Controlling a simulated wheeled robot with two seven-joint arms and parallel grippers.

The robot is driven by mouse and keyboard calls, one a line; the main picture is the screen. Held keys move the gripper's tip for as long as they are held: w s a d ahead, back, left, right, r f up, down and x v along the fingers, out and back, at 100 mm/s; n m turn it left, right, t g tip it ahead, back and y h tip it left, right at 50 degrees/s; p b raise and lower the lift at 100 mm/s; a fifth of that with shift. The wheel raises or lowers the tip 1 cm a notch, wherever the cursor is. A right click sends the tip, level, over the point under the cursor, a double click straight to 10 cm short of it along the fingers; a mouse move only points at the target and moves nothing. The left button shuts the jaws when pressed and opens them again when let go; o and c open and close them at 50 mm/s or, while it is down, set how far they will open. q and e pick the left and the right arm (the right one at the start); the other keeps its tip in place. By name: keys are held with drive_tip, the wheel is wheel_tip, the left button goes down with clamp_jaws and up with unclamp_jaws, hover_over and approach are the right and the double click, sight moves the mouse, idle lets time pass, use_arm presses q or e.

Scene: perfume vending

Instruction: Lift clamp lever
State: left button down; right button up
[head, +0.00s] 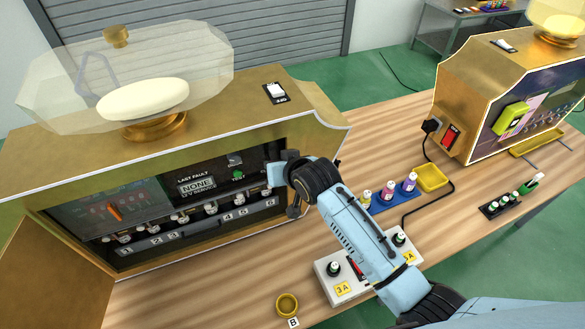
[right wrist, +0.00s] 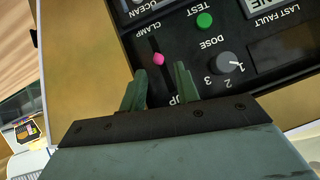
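The clamp lever (right wrist: 159,58) shows in the right wrist view as a pink knob in a dark slot under the upside-down CLAMP label. An UP label is partly covered by my gripper at the lower end of the slot in that picture. My right gripper (right wrist: 161,72) is open, with its two green fingers apart on either side of the slot. The knob lies between the fingertips in the picture; I cannot tell whether they touch it. In the head view my right arm reaches the right side of the machine's panel (head: 197,187) and hides the lever. My left gripper is not in view.
A green test button (right wrist: 204,20) and dose knob (right wrist: 229,63) sit beside the lever. The gold machine (head: 160,265) has an open door (head: 55,280) at left. A white box (head: 340,292), blue tray (head: 385,205) and yellow tray (head: 432,178) stand on the table near my arm.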

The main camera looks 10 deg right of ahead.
drive_tip(key=v, duration=0.9)
drive_tip(key=shift+s+r, duration=0.25)
drive_tip(key=shift+d, duration=0.15)
